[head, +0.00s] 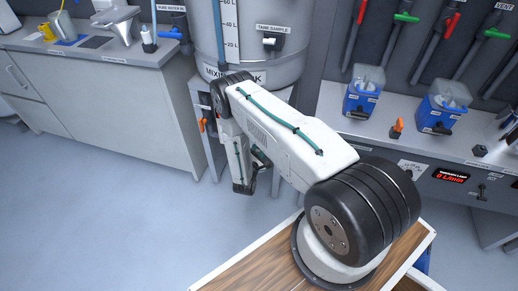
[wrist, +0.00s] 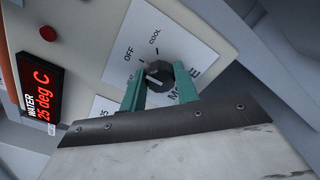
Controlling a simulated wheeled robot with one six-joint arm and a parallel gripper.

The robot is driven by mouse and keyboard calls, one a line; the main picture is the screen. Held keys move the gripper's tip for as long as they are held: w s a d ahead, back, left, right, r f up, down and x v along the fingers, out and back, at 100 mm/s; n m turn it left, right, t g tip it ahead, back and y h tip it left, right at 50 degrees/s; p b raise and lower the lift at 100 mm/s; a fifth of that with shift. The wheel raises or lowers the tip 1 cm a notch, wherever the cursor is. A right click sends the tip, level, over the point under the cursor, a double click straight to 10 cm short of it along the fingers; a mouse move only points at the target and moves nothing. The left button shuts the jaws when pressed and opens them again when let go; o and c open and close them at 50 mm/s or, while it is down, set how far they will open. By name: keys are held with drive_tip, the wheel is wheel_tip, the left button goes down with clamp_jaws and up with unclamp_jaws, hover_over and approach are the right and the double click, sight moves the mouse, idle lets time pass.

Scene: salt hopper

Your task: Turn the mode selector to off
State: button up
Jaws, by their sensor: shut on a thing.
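The mode selector is a dark round knob (wrist: 159,75) on a white label plate (wrist: 190,40) in the wrist view. "OFF" and "COOL" are printed above it, and part of "MODE" shows to its right. My gripper (wrist: 160,85) has its two teal fingers on either side of the knob, shut on it. A small light mark shows on the knob, but I cannot tell for sure which setting it points to. In the head view my white arm reaches toward the mixing tank, and the knob and fingertips are hidden.
Left of the knob in the wrist view are a red-digit water display (wrist: 38,90) reading 25 deg C and a red round part (wrist: 47,33). In the head view the mixing tank (head: 270,45) stands behind my arm. The floor (head: 110,200) at left is clear.

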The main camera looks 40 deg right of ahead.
drive_tip(key=o, duration=1)
drive_tip(key=v, duration=0.8)
